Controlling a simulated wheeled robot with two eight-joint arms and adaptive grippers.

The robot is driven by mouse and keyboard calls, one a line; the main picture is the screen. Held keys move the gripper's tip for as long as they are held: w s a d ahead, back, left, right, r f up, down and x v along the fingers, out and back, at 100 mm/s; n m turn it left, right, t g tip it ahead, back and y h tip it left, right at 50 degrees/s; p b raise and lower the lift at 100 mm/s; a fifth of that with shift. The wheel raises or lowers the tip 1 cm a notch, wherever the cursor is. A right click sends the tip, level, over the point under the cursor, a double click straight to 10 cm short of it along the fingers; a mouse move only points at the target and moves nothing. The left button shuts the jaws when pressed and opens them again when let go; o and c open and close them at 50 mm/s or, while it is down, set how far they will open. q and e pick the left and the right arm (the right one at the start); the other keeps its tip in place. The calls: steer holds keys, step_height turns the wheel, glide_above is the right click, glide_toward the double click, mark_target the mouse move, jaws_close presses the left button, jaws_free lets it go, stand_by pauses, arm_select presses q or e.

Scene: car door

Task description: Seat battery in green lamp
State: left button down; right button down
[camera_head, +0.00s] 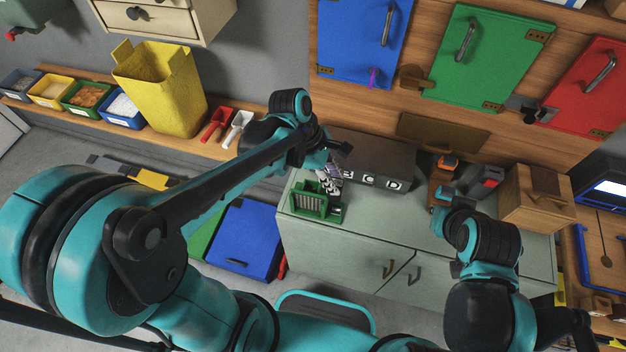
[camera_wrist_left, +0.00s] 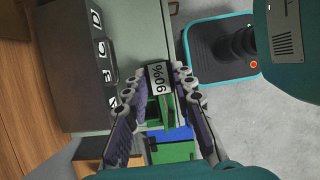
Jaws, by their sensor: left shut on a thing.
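The green lamp (camera_head: 309,201), with a pale ribbed front, stands at the left end of the grey-green cabinet top. My left gripper (camera_head: 330,180) is just above and behind it. In the left wrist view, my left gripper (camera_wrist_left: 160,82) is shut on a dark battery with a white "90%" label (camera_wrist_left: 157,78). Green parts of the lamp (camera_wrist_left: 166,112) show close beside the battery. I cannot tell whether the two touch. My right arm reaches over the right part of the cabinet, but its fingers cannot be made out.
A dark box with white marked squares (camera_head: 375,160) stands behind the lamp. An orange tool (camera_head: 447,162) and a wooden box (camera_head: 537,198) are farther right. A yellow bin (camera_head: 160,90) stands on the left shelf. The front middle of the cabinet top (camera_head: 390,215) is clear.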

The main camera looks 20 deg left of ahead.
arm_select(q)
steer(key=shift+w+a+f+b, duration=0.55)
steer(key=shift+w+a+f, duration=0.3)
steer(key=shift+a+f, duration=0.6)
steer(key=shift+w+a+f+b, duration=0.7)
steer(key=shift+a+f, duration=0.4)
steer(key=shift+f, duration=0.7)
steer(key=shift+w+a+f+b, duration=0.45)
steer(key=shift+w+a+f, duration=0.5)
steer(key=shift+a+f, duration=0.5)
steer(key=shift+d+f, duration=0.1)
steer(key=shift+d, duration=0.05)
steer(key=shift+s+f+b, duration=0.15)
steer(key=shift+f+b, duration=0.5)
steer(key=shift+f, duration=0.05)
steer(key=c, duration=1.3)
jaws_free()
steer(key=shift+o, duration=0.2)
steer(key=shift+r, duration=0.2)
